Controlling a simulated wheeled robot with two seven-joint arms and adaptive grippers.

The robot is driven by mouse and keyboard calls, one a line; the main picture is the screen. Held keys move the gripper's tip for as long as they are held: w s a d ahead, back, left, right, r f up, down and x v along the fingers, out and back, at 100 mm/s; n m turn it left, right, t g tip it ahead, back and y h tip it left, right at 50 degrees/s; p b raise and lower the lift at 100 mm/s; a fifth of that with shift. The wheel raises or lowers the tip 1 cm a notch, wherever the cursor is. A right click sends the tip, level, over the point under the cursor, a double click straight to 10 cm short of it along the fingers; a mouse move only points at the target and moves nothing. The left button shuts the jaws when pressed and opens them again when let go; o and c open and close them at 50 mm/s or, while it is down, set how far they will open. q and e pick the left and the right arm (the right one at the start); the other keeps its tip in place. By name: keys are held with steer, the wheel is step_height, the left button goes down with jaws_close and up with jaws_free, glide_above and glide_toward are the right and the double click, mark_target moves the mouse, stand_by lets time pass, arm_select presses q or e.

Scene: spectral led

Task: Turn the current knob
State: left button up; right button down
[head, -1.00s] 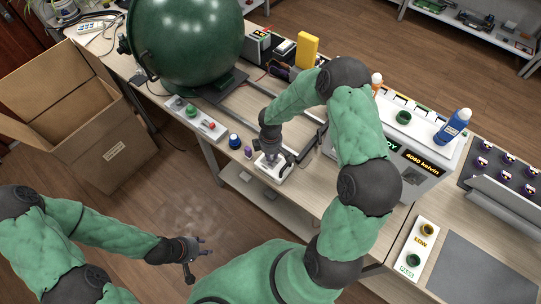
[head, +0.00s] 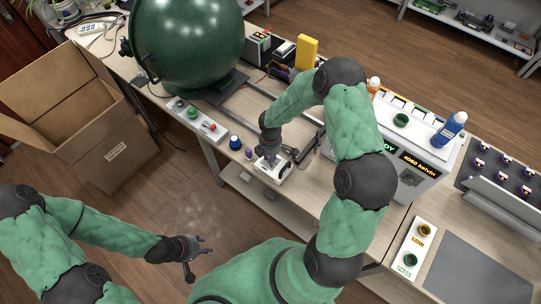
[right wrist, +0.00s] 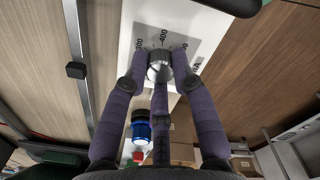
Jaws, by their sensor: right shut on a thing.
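The current knob (right wrist: 160,66) is a round metallic knob on a white panel (right wrist: 190,22) with a printed scale that includes 300 and 400. The right wrist view shows the fingers of my right gripper (right wrist: 160,62) closed around the knob from its sides. In the head view my right gripper (head: 270,158) is down at the small white panel (head: 271,172) near the table's front edge and hides the knob there. My left gripper (head: 202,258) is empty, with its fingers spread, over the floor in front of the table.
A blue knob (head: 235,142) and a box with green and red buttons (head: 200,118) are left of the panel. A large green sphere (head: 187,40) stands behind. A white instrument with a "4060 kelvin" display (head: 421,163) is at right. An open cardboard box (head: 115,150) stands at left.

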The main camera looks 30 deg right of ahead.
steer(key=shift+n+p, duration=0.5)
steer(key=shift+n, duration=0.7)
steer(key=c, duration=1)
jaws_free()
step_height(320, 180, up, 12)
steer(key=shift+f, duration=0.1)
